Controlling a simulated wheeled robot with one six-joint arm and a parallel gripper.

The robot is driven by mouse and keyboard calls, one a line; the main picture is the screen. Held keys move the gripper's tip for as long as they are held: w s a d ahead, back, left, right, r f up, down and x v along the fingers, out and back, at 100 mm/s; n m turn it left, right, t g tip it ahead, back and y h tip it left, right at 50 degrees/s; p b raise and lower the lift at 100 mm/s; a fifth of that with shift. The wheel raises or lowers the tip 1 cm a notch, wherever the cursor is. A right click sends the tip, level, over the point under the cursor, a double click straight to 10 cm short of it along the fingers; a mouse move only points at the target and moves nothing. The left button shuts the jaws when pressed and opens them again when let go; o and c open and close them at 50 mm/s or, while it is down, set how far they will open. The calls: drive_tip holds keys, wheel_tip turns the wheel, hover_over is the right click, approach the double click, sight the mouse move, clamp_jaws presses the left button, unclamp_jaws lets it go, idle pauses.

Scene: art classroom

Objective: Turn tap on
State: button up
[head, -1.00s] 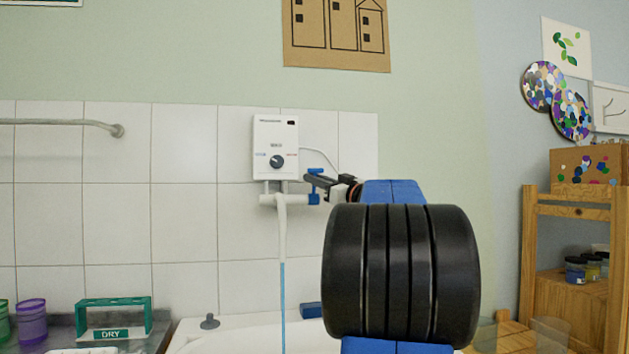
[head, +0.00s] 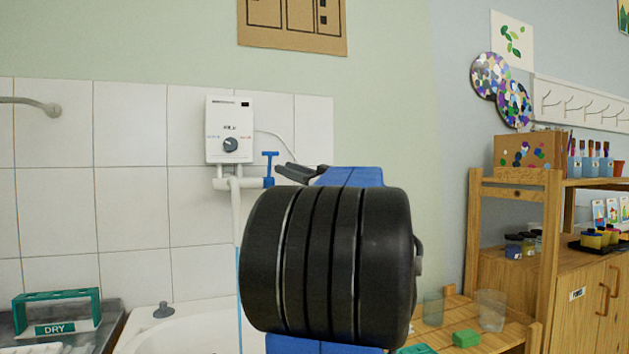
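The tap has a blue T-shaped handle (head: 269,166) on the right end of a white pipe under a white wall heater (head: 229,130) with a dark dial. A white spout (head: 236,205) hangs down, and a thin blue stream of water (head: 239,285) falls from it toward the white sink (head: 190,325). I cannot tell how far apart the fingers are.
A green DRY rack (head: 57,312) stands on the counter at the left. A wooden shelf (head: 555,225) with jars and boxes stands at the right. Clear cups (head: 491,310) and a green block (head: 466,338) sit on a low wooden surface.

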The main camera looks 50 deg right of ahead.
drive_tip(key=v, duration=0.9)
drive_tip(key=shift+s, duration=0.25)
drive_tip(key=shift+f, duration=0.1)
